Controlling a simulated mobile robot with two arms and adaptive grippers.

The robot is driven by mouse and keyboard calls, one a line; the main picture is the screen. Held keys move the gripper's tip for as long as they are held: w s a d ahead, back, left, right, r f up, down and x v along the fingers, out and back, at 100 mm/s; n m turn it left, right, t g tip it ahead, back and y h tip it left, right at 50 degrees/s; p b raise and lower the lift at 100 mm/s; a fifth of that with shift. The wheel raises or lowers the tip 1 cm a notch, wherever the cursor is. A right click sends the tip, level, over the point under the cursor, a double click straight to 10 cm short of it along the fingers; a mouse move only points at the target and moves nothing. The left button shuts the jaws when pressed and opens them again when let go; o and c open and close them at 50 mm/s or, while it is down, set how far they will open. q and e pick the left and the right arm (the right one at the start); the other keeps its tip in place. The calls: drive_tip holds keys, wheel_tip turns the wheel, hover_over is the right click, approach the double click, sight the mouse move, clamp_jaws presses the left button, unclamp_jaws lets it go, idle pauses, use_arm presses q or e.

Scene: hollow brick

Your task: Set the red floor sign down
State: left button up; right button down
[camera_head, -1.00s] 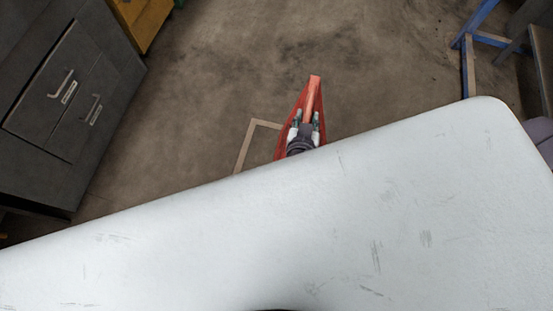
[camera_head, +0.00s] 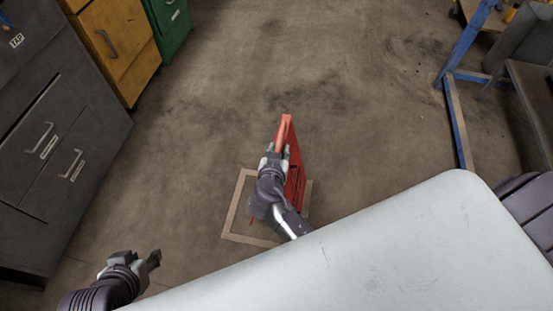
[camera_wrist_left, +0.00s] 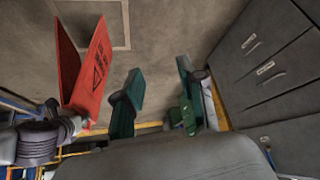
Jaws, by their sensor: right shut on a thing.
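The red floor sign (camera_head: 295,185) stands upright, seen from above in the head view, over a tan square outline (camera_head: 240,205) marked on the floor. My right gripper (camera_head: 280,150) is shut on its top edge. I cannot tell whether the sign's feet touch the floor. In the left wrist view the sign (camera_wrist_left: 90,75) shows its printed face and spread panels, with the outline (camera_wrist_left: 112,40) behind it. My left gripper (camera_head: 150,261) is empty, left of the sign and apart from it. Its green-padded fingers stand apart in the left wrist view (camera_wrist_left: 158,98).
Grey drawers (camera_head: 65,150), a yellow cabinet (camera_head: 115,45) and a green cabinet (camera_head: 170,25) line the left side. A blue-framed bench (camera_head: 457,115) stands at the right. The floor beyond the sign is clear.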

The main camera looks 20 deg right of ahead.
drive_tip(key=shift+w+f+b, duration=0.2)
drive_tip(key=shift+w+f, duration=0.05)
drive_tip(key=shift+w, duration=0.2)
drive_tip(key=shift+w+f+b, duration=0.2)
drive_tip(key=shift+w, duration=0.25)
drive_tip(key=shift+s+f, duration=0.1)
drive_tip(key=shift+f, duration=0.15)
use_arm(q)
drive_tip(key=w+d+r+t+h+b, duration=0.2)
drive_tip(key=w+d+r+t, duration=0.2)
drive_tip(key=w+r+t, duration=0.5)
wheel_tip(320, 180, up, 3)
drive_tip(key=shift+w+d+f+t+h, duration=0.2)
drive_tip(key=shift+w+d+t+h, duration=0.15)
drive_tip(key=shift+w, duration=0.35)
use_arm(e)
wheel_tip(320, 180, down, 3)
drive_tip(key=shift+f, duration=0.15)
use_arm(q)
drive_tip(key=shift+a+b, duration=0.1)
drive_tip(key=shift+b, duration=0.2)
use_arm(e)
drive_tip(key=c, duration=0.8)
unclamp_jaws()
drive_tip(key=shift+f, duration=0.1)
use_arm(q)
drive_tip(key=shift+r, duration=0.15)
